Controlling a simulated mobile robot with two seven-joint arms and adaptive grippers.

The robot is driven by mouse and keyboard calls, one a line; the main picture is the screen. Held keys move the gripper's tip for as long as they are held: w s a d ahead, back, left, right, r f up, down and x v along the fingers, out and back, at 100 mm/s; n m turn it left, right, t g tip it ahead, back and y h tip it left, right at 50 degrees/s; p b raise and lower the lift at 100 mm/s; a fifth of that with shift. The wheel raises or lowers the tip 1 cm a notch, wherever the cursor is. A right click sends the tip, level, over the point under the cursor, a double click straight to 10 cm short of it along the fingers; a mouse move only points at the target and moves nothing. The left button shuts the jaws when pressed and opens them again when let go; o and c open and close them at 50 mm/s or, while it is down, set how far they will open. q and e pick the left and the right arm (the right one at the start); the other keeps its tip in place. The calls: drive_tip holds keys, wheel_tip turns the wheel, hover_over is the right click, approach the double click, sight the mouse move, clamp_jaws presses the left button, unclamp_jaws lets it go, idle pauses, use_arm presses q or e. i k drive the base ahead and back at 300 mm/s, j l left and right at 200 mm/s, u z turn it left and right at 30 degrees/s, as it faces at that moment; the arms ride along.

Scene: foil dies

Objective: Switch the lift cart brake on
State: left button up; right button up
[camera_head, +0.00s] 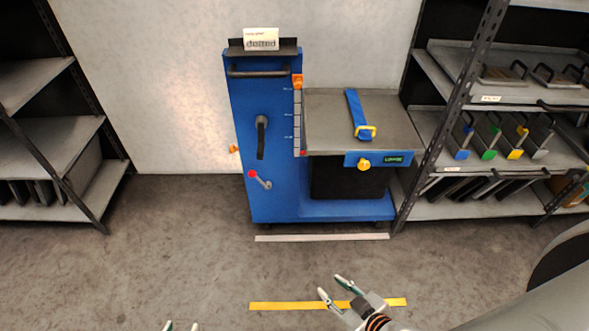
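The blue lift cart (242,100) stands against the back wall, with a tall column on its left and a grey platform (325,110) on its right. A lever with a red knob (253,174) sits low on the column front, its knob up and to the left of its pivot. Above it is a black handle (261,138) that hangs down. A small orange part (234,149) sticks out at the column's left side. Which part is the brake is not labelled. My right gripper (333,287) is open and empty, in front of the cart. My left gripper (181,326) shows only fingertips, spread apart.
A blue strap (356,110) lies on the platform; a yellow knob (364,164) is on its front edge. Shelves stand left (50,145) and right (440,130), the right one holding dies. White (320,238) and yellow (290,306) floor lines cross clear floor before the cart.

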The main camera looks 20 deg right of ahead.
sight(252, 174)
drive_tip(key=i+j+z, duration=0.15)
drive_tip(key=j, duration=0.4)
drive_tip(key=i+j+z, duration=0.15)
drive_tip(key=j, duration=0.4)
drive_tip(key=i+j+z, duration=0.15)
drive_tip(key=j, duration=0.45)
drive_tip(key=i+j+z, duration=0.15)
drive_tip(key=j, duration=0.45)
drive_tip(key=k+l, duration=0.05)
